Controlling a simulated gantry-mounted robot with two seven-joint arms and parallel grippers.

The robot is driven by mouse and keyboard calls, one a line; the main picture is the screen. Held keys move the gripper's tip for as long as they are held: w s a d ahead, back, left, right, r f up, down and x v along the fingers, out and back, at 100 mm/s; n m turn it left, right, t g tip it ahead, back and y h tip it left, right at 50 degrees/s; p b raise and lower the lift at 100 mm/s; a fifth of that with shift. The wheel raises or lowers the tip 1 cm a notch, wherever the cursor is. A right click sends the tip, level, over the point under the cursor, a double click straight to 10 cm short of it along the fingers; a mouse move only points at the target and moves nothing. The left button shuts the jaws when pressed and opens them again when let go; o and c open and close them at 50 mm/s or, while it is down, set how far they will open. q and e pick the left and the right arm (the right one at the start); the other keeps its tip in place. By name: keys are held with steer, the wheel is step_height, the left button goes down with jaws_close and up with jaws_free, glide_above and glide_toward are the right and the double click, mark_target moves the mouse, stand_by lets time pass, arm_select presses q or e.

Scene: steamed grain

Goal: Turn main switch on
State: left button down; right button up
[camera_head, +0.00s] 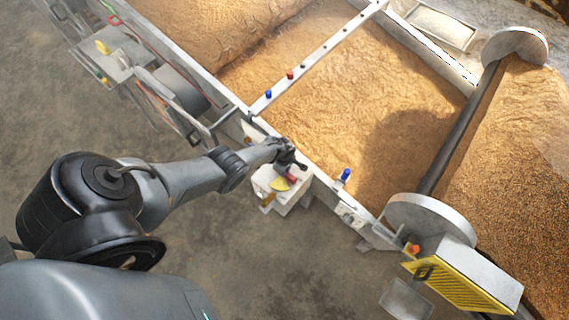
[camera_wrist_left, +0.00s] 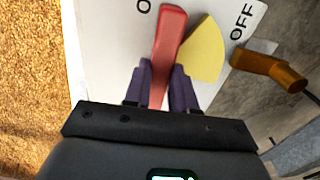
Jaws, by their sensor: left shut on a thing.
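The main switch is a red handle (camera_wrist_left: 172,30) on a white box (camera_head: 300,190) fixed to the side of the grain bed. A yellow sector (camera_wrist_left: 203,52) lies beside the handle, with "OFF" printed past it on the right and a partly cut-off label starting with "O" on the left. The handle lies at the sector's left edge, nearer the "O" label. My left gripper (camera_wrist_left: 162,68) is shut on the red handle, one dark finger on each side. In the head view my left gripper (camera_head: 290,164) is over the box, hiding part of the handle. My right gripper is not in view.
An orange-brown knob (camera_wrist_left: 270,68) sticks out beside "OFF". Grain (camera_head: 340,90) fills the bed behind a metal rail (camera_head: 330,45) with small coloured knobs. A yellow-fronted box (camera_head: 455,288) stands at lower right. Bare floor (camera_head: 260,270) lies in front.

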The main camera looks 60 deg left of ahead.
arm_select(q)
steer(key=c, duration=0.9)
jaws_free()
steer(key=shift+r, duration=0.15)
step_height(320, 180, up, 11)
steer(key=p, duration=0.8)
steer(key=shift+f+p, duration=0.2)
steer(key=shift+p, duration=0.15)
